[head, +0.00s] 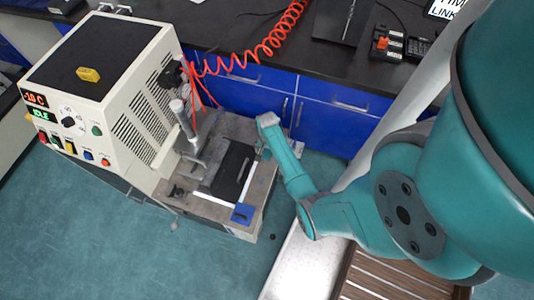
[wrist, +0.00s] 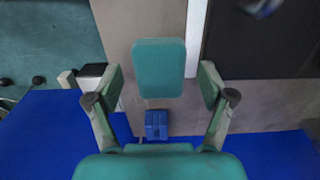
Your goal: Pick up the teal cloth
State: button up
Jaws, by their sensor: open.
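The teal cloth (wrist: 158,62) shows in the wrist view as a rounded, block-like rectangle. It appears to lie on the grey-brown platform (wrist: 125,30). My gripper (wrist: 161,82) is open, with one finger on each side of the cloth and a gap at both sides. I cannot tell how far the fingertips are above the platform. In the head view, my gripper (head: 262,150) is at the right edge of the machine's platform (head: 225,130), and I cannot make out the cloth there; my arm may hide it.
A black plate (head: 232,165) lies on the platform, with a blue square piece (head: 242,213) at the corner. A small blue object (wrist: 157,124) is below the cloth in the wrist view. The beige rheometer (head: 125,85) stands left. Blue cabinets (head: 335,105) and a coiled red hose (head: 265,48) are behind.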

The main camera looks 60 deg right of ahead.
jog(key=c, duration=1.1)
jog(key=shift+r, duration=0.15)
notch_tip(320, 180, up, 10)
jog(key=shift+f, duration=0.1)
jog(key=o, duration=0.3)
jog(key=c, duration=0.3)
